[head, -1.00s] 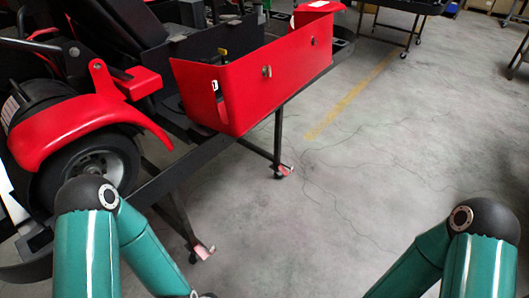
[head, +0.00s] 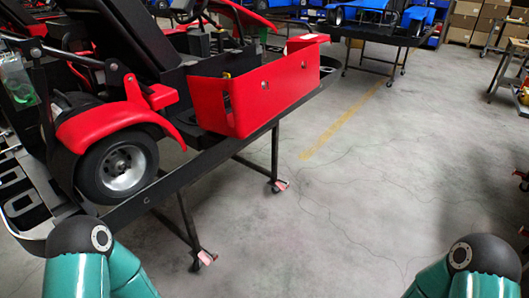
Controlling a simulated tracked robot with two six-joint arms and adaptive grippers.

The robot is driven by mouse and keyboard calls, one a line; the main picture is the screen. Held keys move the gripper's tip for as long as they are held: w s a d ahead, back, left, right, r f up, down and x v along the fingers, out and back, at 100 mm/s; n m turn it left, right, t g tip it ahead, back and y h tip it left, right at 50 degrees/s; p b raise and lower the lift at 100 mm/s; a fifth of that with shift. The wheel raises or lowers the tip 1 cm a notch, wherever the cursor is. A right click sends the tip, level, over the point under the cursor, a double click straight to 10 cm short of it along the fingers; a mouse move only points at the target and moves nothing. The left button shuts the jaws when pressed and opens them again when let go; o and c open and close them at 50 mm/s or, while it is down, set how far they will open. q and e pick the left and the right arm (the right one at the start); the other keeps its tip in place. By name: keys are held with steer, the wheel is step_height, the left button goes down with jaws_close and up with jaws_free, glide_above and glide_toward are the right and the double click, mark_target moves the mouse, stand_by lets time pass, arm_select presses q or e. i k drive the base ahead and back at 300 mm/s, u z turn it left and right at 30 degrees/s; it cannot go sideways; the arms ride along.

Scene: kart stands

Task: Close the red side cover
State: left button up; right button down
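The red side cover (head: 270,92) is on the side of a kart, in the upper middle of the head view. It is a long red panel with two small round fittings on its outer face. An opening shows between it and the kart body at its near left end. I cannot tell whether it is latched. Both my arms show only as teal links at the bottom left and bottom right. Both grippers are out of view, and no hand is seen touching the cover.
The kart rests on a dark stand (head: 160,195) with castor legs. A front wheel (head: 122,168) under a red fender is left of the cover. A blue kart (head: 378,18) stands on another stand behind. Cardboard boxes (head: 464,22) are at back right.

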mark_target(252, 107)
steer(key=u, duration=0.15)
steer(key=i, duration=0.9)
steer(key=z, duration=0.05)
